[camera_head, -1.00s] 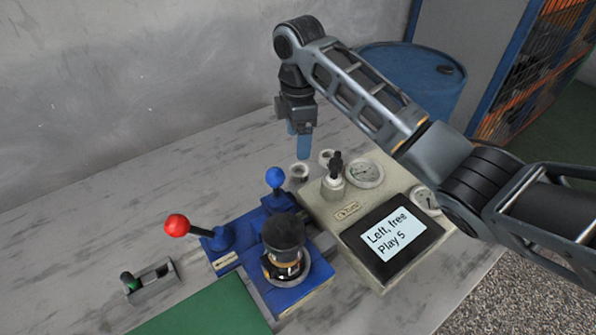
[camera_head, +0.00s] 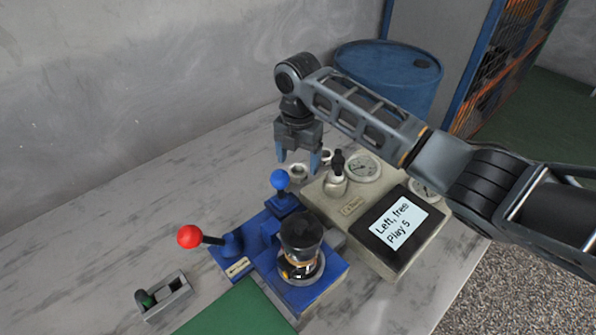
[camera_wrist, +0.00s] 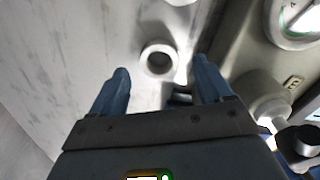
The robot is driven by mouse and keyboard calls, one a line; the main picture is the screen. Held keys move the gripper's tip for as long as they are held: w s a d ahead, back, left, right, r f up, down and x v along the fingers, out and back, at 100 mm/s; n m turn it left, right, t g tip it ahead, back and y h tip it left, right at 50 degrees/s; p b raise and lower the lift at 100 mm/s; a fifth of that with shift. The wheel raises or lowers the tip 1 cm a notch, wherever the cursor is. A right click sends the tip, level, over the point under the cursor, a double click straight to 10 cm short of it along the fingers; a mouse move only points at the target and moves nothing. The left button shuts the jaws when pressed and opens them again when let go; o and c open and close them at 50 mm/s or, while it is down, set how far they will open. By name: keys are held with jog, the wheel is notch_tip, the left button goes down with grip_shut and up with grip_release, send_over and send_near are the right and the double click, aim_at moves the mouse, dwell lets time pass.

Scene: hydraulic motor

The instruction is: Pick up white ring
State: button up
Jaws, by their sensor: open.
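A white ring (camera_head: 298,178) stands on the bench behind the blue unit. In the wrist view the ring (camera_wrist: 146,56) shows between and ahead of the two blue fingers, with its round opening facing the camera. My gripper (camera_head: 298,158) points down above the ring. It is open and empty, with its blue fingers spread to either side. In the wrist view my gripper (camera_wrist: 163,78) is apart from the ring.
The beige gauge box (camera_head: 353,205) with a screen (camera_head: 397,225) and a white fitting (camera_head: 335,183) stands close on the right. The blue unit (camera_head: 247,262) with red (camera_head: 190,236) and blue knobs (camera_head: 281,179) is in front.

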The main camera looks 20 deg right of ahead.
jog(key=shift+f, duration=1.3)
jog(key=shift+c, duration=0.4)
jog(key=c, duration=1.1)
